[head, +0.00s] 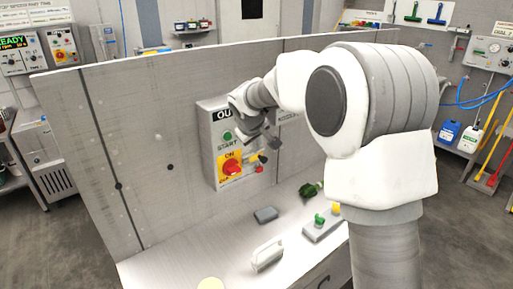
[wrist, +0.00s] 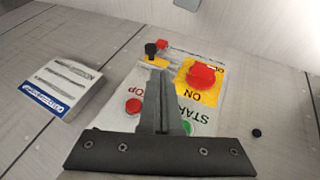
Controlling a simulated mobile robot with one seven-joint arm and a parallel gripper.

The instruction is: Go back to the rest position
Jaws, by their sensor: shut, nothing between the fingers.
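My gripper (head: 267,142) is in front of the grey control box (head: 213,160) on the upright panel. In the wrist view its two fingers (wrist: 160,75) are together and empty, pointing at the box face. The box has a green START button (head: 227,136) and a red rotary knob (head: 231,168) on a yellow ON plate. In the wrist view the red knob (wrist: 200,76) is right of the fingers, and a red STOP button (wrist: 133,105) is left of them. The green button (wrist: 187,127) is partly hidden by my gripper. Contact with the box cannot be told.
The panel (head: 140,140) stands behind a counter (head: 180,268). On the counter are a grey block (head: 265,214), a white handled object (head: 267,255), a tray (head: 318,232) with small green and yellow pieces, and a dark green item (head: 311,189). A white label box (wrist: 68,88) is beside the control box.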

